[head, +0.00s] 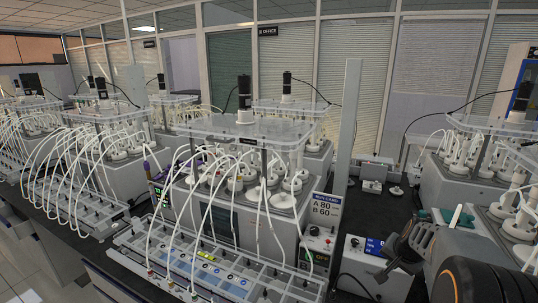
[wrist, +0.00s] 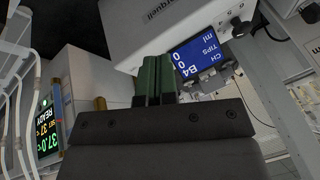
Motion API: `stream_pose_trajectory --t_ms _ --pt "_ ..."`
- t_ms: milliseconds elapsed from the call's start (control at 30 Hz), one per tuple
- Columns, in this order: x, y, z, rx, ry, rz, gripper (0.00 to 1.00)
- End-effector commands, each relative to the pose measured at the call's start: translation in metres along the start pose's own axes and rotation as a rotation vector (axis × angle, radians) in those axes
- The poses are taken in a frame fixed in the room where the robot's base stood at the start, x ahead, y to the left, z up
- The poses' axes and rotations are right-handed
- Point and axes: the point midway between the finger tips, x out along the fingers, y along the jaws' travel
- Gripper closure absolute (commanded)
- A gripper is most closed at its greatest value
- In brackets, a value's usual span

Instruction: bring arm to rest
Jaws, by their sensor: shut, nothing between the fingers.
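My gripper (wrist: 154,66) shows in the wrist view with its two green fingers together and nothing between them. In the wrist view the fingers point towards a white device with a blue display (wrist: 197,54) reading "CH", "TIPS", "B4" and "ml". The fingers overlap its lower edge in the picture; I cannot tell whether they touch it. In the head view, dark parts of my arm (head: 470,275) fill the lower right, beside a white box with a blue label (head: 352,268). The fingertips are not clearly seen there.
A reactor unit with a clear lid (head: 245,128), tubes and a sign (head: 326,208) reading "A 80 B 60" stands mid-bench. A tube rack (head: 120,240) runs along its front. More reactors stand left and right. A lit display (wrist: 45,128) is at the wrist view's left.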

Motion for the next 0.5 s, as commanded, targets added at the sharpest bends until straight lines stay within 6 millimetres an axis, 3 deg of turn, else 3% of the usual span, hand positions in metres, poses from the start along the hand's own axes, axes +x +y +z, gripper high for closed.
stream_pose_trajectory --t_ms 100,300,400,500 --pt "-0.036 -0.015 0.072 -0.215 -0.113 0.029 1.0" --pt "-0.087 -0.019 0.17 -0.535 -0.202 0.061 1.0" --pt "-0.104 -0.018 0.2 -0.642 -0.195 0.056 1.0" --pt "-0.117 -0.021 0.216 -0.713 -0.16 0.033 1.0"
